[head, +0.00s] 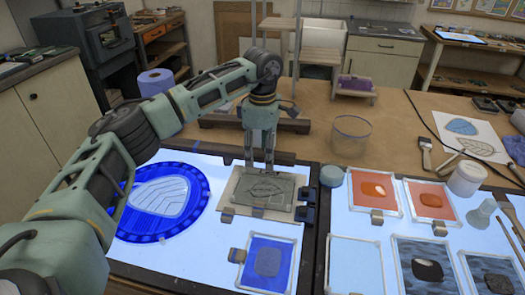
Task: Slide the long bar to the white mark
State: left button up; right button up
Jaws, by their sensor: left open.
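My left gripper (259,168) reaches down from above, its two fingers slightly apart and open. Its tips are just above or at the far edge of a grey-green slab with a leaf outline (266,191); I cannot tell if they touch it. A long dark bar (213,149) lies across the back edge of the light table, partly hidden behind the fingers. A second dark bar (222,121) lies farther back on the wooden bench, partly behind my arm. I cannot make out which bar the task means, nor a clear white mark. My right gripper is not in view.
A blue round glass panel (140,232) lies left on the light table. A small blue framed panel (267,262) lies in front of the slab. Orange panels (374,190), a clear jar (351,134) and a white pot (467,178) are at the right. The bench behind has free room.

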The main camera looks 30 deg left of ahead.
pick_arm(q)
notch_tip(320, 180, up, 12)
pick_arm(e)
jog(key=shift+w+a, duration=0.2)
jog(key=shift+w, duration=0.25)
